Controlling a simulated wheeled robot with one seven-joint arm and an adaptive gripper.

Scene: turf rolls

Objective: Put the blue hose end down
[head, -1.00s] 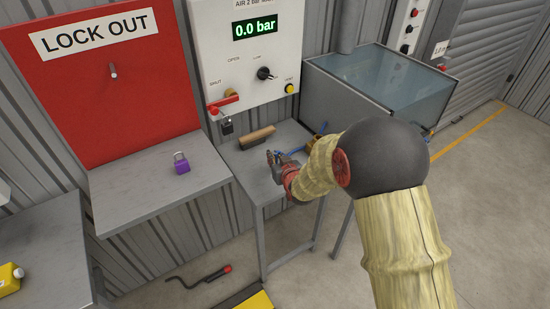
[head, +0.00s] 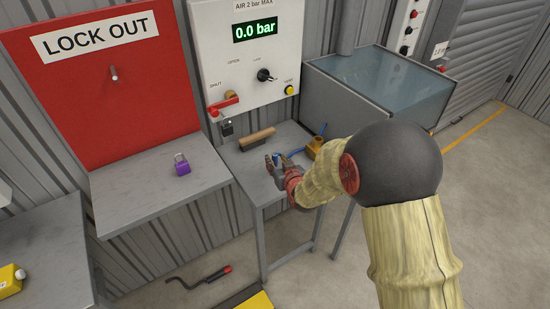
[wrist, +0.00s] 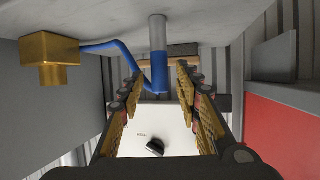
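The blue hose (head: 299,152) runs from a brass block (head: 316,146) to my gripper on the small grey bench (head: 240,160). In the wrist view, which looks upside down, the hose end (wrist: 158,60) is a blue and grey cylinder with its grey part at the bench top. My gripper (wrist: 158,95) has its two padded fingers spread, one on each side of the hose end, with gaps visible on both sides. In the head view my gripper (head: 277,160) is low over the bench, and its fingers partly hide the hose end.
A wooden-backed brush (head: 257,138) lies behind my gripper. The panel (head: 245,60) reads 0.0 bar, with a red lever (head: 224,105) and hanging padlock (head: 227,128). A water tank (head: 375,95) stands right. A purple padlock (head: 182,165) sits on the left shelf.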

